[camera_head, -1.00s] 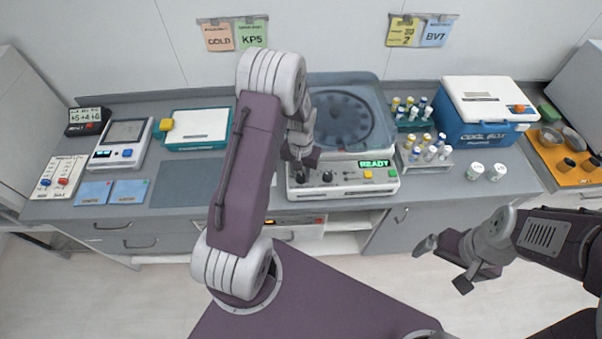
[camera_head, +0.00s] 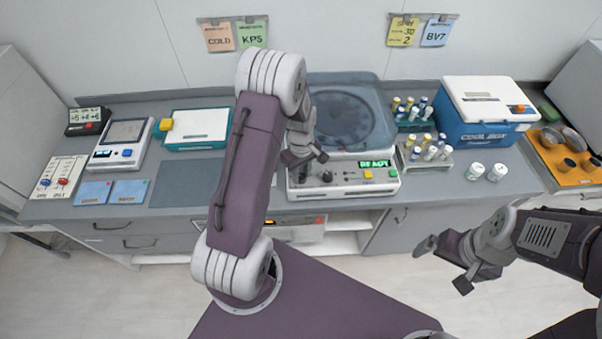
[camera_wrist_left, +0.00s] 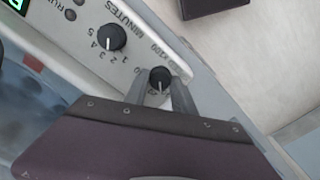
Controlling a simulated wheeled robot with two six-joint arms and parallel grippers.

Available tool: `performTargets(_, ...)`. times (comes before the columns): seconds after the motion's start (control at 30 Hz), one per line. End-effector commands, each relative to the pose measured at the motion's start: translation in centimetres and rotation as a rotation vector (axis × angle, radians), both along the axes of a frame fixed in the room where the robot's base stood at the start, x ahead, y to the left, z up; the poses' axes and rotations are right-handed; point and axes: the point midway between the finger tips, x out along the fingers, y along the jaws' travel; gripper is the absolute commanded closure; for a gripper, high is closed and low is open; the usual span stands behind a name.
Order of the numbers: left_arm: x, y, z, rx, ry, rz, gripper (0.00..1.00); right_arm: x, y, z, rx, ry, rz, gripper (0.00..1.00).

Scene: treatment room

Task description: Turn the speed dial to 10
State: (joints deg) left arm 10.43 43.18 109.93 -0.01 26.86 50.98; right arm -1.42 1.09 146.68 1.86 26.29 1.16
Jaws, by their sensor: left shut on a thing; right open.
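The speed dial (camera_wrist_left: 160,77) is a small black knob beside an "x100" label in the left wrist view. Its white mark points down in that picture; its scale numbers are mostly hidden by my gripper. My left gripper (camera_wrist_left: 162,92) is shut on this dial, one finger on each side. In the head view, the left gripper (camera_head: 304,158) is at the front left of the centrifuge (camera_head: 345,188) and covers that part of the panel. The minutes dial (camera_wrist_left: 111,38) stands next to the speed dial. My right gripper (camera_head: 449,265) is open and empty, in front of the counter.
The centrifuge display (camera_head: 375,163) reads READY, above a yellow button (camera_head: 366,175). Racks of vials (camera_head: 430,152) and a blue cool box (camera_head: 483,110) stand to the right. A bare grey mat (camera_head: 184,183) lies left of my left arm.

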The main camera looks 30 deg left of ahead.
Motion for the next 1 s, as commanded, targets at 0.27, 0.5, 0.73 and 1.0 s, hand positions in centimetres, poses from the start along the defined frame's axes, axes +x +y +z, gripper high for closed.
performTargets(0.27,-0.10,-0.05,-0.05,0.000,0.004,0.172,1.00,0.00,0.00,-0.04,0.000,0.000,0.000,0.00)
performTargets(0.5,-0.10,-0.05,-0.06,0.000,0.004,0.253,1.00,0.01,0.00,-0.05,0.000,0.000,0.000,0.00)
performTargets(0.73,-0.10,-0.05,-0.06,0.000,0.004,0.279,1.00,0.00,0.00,-0.05,0.000,0.000,0.000,0.00)
performTargets(1.0,-0.10,-0.05,-0.06,0.000,0.004,0.281,1.00,0.01,0.00,-0.05,0.000,0.000,0.000,0.00)
